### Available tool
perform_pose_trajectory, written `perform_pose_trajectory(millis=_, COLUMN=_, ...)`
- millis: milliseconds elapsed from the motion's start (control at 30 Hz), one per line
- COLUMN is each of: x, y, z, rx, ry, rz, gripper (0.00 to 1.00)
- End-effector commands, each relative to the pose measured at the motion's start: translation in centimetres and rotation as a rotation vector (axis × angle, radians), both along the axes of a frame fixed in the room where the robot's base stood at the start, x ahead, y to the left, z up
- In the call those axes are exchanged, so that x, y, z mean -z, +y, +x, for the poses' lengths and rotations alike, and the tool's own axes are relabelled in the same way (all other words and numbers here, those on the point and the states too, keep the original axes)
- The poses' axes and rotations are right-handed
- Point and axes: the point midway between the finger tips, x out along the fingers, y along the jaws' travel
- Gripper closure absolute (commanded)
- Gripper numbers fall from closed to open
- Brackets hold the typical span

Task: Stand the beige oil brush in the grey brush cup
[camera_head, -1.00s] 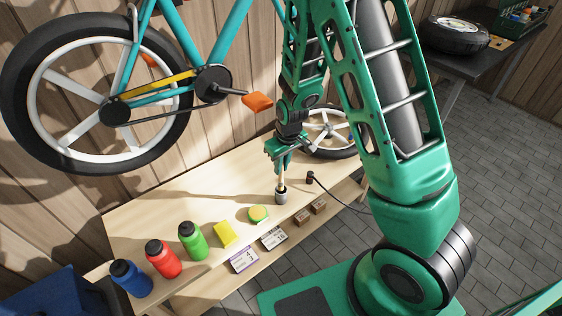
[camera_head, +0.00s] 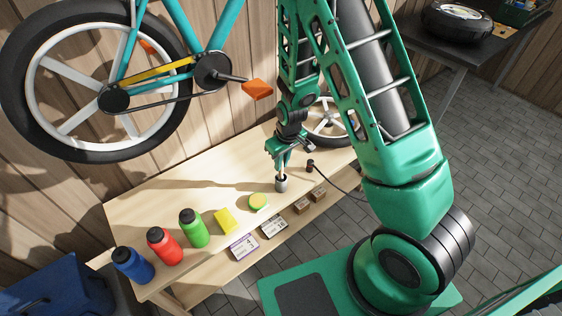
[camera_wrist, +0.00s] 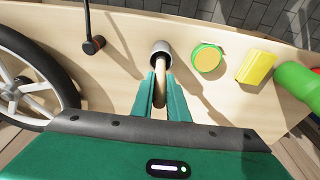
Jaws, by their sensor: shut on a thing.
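The grey brush cup (camera_head: 281,186) stands upright on the wooden bench near its front edge; it also shows in the wrist view (camera_wrist: 161,46). My gripper (camera_head: 279,155) is right above the cup, pointing down. In the wrist view my gripper (camera_wrist: 161,85) is shut on the beige oil brush (camera_wrist: 160,92). The brush runs from between the fingers to the cup, and its far end is inside the cup's mouth. Its lower end is hidden in the cup, so I cannot tell whether it touches the bottom.
A round green-and-yellow tin (camera_head: 258,202), a yellow sponge (camera_head: 226,221) and green (camera_head: 194,228), red (camera_head: 164,246) and blue (camera_head: 132,265) bottles stand left of the cup. A black knob with a cable (camera_head: 311,166) is to its right. A wheel (camera_head: 328,124) lies behind.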

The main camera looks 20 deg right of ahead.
Motion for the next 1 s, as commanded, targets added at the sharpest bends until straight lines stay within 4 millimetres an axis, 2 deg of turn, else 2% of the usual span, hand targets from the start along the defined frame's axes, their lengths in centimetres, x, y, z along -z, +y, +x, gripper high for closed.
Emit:
perform_pose_trajectory(millis=100, x=0.0, y=0.0, z=0.0, rx=0.0, ry=0.0, rz=0.0, gripper=1.0)
perform_pose_trajectory(millis=133, x=0.0, y=0.0, z=0.0, rx=0.0, ry=0.0, rz=0.0, gripper=0.81)
perform_pose_trajectory(millis=200, x=0.0, y=-0.1, z=0.0, rx=0.001, ry=0.0, rz=0.0, gripper=0.65)
perform_pose_trajectory(millis=633, x=-0.6, y=-0.1, z=0.0, rx=0.001, ry=-0.002, rz=0.001, gripper=0.64)
perform_pose_trajectory(millis=767, x=-2.1, y=-0.2, z=-0.2, rx=0.001, ry=-0.003, rz=0.001, gripper=0.64)
perform_pose_trajectory(millis=1000, x=-5.9, y=-0.4, z=-0.8, rx=0.001, ry=-0.004, rz=0.001, gripper=0.64)
